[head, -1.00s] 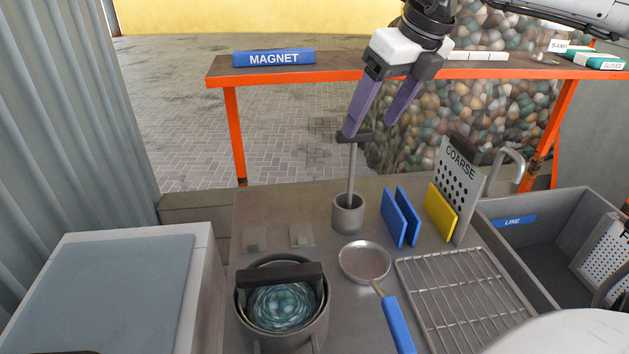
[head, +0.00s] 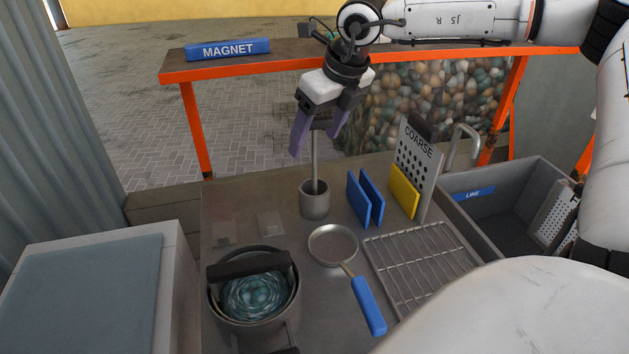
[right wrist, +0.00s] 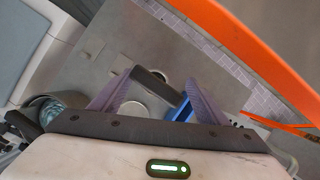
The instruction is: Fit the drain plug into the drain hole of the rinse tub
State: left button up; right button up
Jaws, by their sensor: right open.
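A rod with a dark T-handle (head: 315,165) stands upright in a small grey cup (head: 315,204) on the metal worktop. It may be the drain plug, but its lower end is hidden in the cup. My right gripper (head: 315,143) is open, pointing down, with its purple fingers either side of the rod's top. In the right wrist view the dark handle bar (right wrist: 158,88) lies between the open fingers (right wrist: 162,82). My left gripper is out of view.
Blue boards (head: 365,197) and a COARSE plate (head: 417,160) stand right. An orange-edged shelf (head: 440,54) runs behind.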

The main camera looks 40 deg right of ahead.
grip_shut()
dwell(0.4)
